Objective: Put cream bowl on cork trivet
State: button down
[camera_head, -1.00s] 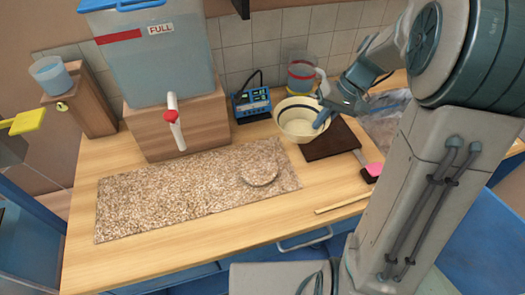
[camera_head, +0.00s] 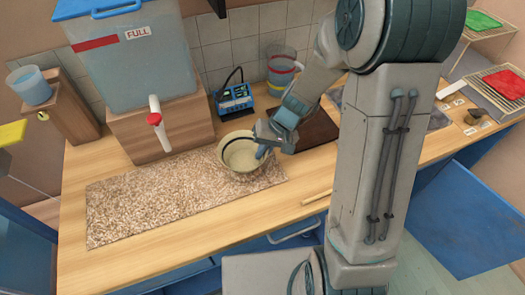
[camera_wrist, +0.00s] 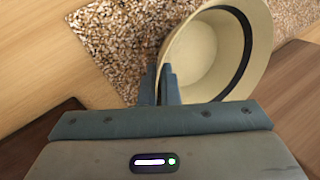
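The cream bowl (camera_head: 238,154), with a dark band inside its rim, is over the right end of the speckled mat. My gripper (camera_head: 262,141) is at its right side, shut on the bowl's wall. In the wrist view, the fingers (camera_wrist: 165,88) pinch the near left edge of the bowl (camera_wrist: 205,55), which looks tilted there. The cork trivet, a round speckled disc on the mat in the earlier head view, is now hidden behind or under the bowl. I cannot tell whether the bowl touches it or hangs above it.
The speckled mat (camera_head: 150,204) covers the counter's front left. A water tank (camera_head: 135,65) with a tap stands on a wooden block behind it. A blue device (camera_head: 234,98), a clear jug (camera_head: 284,70) and a dark board (camera_head: 318,130) are behind and right. A thin stick (camera_head: 316,197) lies in front.

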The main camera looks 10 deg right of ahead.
jog(key=shift+f, duration=0.15)
jog(key=shift+f, duration=0.2)
jog(key=c, duration=1.7)
grip_release()
jog(key=shift+r, duration=0.1)
jog(key=shift+r, duration=0.1)
jog(key=v, duration=1.1)
jog(key=shift+s+d+r+t+h, duration=0.7)
jog(key=shift+s+r, duration=0.5)
jog(key=shift+s, duration=1.2)
jog(key=shift+s+d+r+t+h, duration=0.35)
jog(key=shift+s+d+r+h, duration=0.7)
jog(key=shift+s, duration=1.3)
jog(key=shift+s+d+r+t+h, duration=0.6)
jog(key=shift+s+r, duration=0.8)
jog(key=shift+s, duration=1)
